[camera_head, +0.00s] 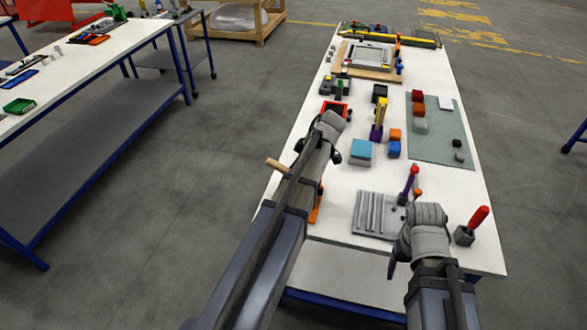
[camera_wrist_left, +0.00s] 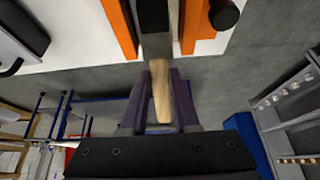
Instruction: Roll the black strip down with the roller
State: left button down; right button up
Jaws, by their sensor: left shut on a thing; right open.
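A wooden handle (camera_wrist_left: 161,88) is held between the purple fingers of my left gripper (camera_wrist_left: 159,108) in the left wrist view. It points away from two orange bars (camera_wrist_left: 122,25) with a grey piece (camera_wrist_left: 155,35) between them; I cannot tell whether this is the roller. In the head view a wooden handle (camera_head: 278,165) sticks out left of my left arm, which hides the left gripper. My right gripper (camera_head: 394,262) is partly seen, open and empty, near the table's front edge. I cannot single out the black strip.
A grey grooved plate (camera_head: 378,214) lies on the white table (camera_head: 338,178) near the front. A red-handled tool (camera_head: 478,217) stands in a dark holder at right. Blocks and a green-grey mat (camera_head: 436,147) lie farther back.

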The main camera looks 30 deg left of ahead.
pick_arm(q)
jog(key=shift+d, duration=0.2)
jog(key=shift+w+d, duration=0.15)
jog(key=shift+d, duration=0.15)
jog(key=shift+w+d, duration=0.1)
jog(key=shift+d, duration=0.25)
dwell(0.6)
jog(key=shift+d, duration=0.25)
dwell(0.6)
jog(key=shift+r, duration=0.15)
dwell(0.3)
notch_tip(320, 180, up, 6)
jog(key=p, duration=0.6)
dwell(0.4)
